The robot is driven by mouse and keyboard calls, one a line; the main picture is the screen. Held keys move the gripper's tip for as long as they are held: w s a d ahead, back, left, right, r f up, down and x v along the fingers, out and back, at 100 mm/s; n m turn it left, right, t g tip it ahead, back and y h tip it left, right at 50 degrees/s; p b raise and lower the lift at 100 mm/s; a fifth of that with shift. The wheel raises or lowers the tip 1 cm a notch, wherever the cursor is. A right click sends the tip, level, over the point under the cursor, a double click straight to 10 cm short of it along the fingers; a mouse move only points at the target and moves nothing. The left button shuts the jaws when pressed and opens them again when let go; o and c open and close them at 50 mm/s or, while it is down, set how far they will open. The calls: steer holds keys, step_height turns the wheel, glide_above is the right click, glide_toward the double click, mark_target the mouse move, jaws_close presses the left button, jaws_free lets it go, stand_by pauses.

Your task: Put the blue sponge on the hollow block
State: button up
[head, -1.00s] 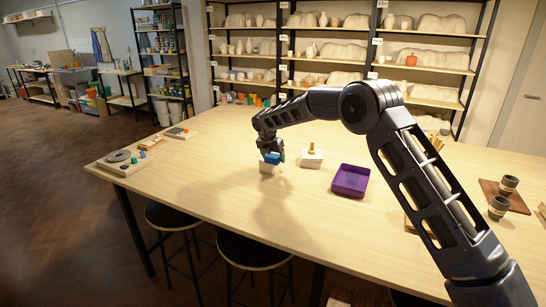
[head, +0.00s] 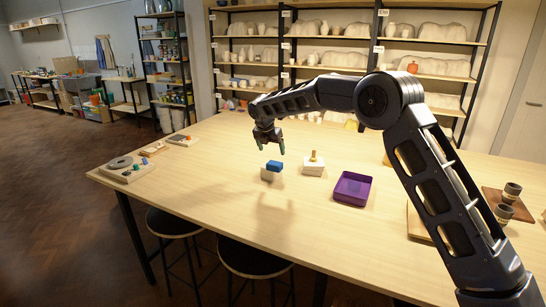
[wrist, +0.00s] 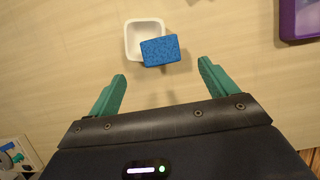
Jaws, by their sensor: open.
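The blue sponge (head: 275,165) rests on the white hollow block (head: 267,176) on the table. In the wrist view the sponge (wrist: 160,50) lies slightly tilted across the right side of the block (wrist: 131,42), off centre and overhanging its right edge. Part of the block's opening shows to the left of it. My gripper (head: 271,146) is open and empty above the sponge, clear of it. Its green fingers (wrist: 162,74) stand wide apart in the wrist view, with the sponge beyond them.
Dark cups (head: 511,191) stand at the far right. A board with a round disc (head: 121,163) lies at the left. The table's front middle is clear.

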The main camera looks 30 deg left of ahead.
steer(key=shift+v, duration=1.1)
steer(key=w+d+r+m, duration=0.35)
steer(key=d+r, duration=0.25)
steer(key=d, duration=0.5)
steer(key=w+d+r+m, duration=0.2)
steer(key=d+r+m, duration=0.25)
steer(key=d, duration=0.55)
steer(key=s+d+r+m, duration=0.2)
steer(key=d+r+m, duration=0.2)
steer(key=d, duration=0.8)
steer(key=s+d+r+m, duration=0.2)
steer(key=d+r+m, duration=0.15)
steer(key=d, duration=0.85)
steer(key=s+d+m, duration=0.5)
steer(key=s+d, duration=0.1)
steer(key=d, duration=0.3)
steer(key=s+d+m, duration=0.5)
steer(key=d, duration=0.5)
steer(key=s+d+f+m, duration=0.4)
steer(key=s+d+m, duration=0.1)
steer(key=s, duration=0.4)
steer(key=s+d+f+m, duration=0.4)
steer(key=s+d+m, duration=0.1)
steer(key=s, duration=0.4)
steer(key=shift+d+f, duration=0.2)
steer(key=shift+d, duration=0.55)
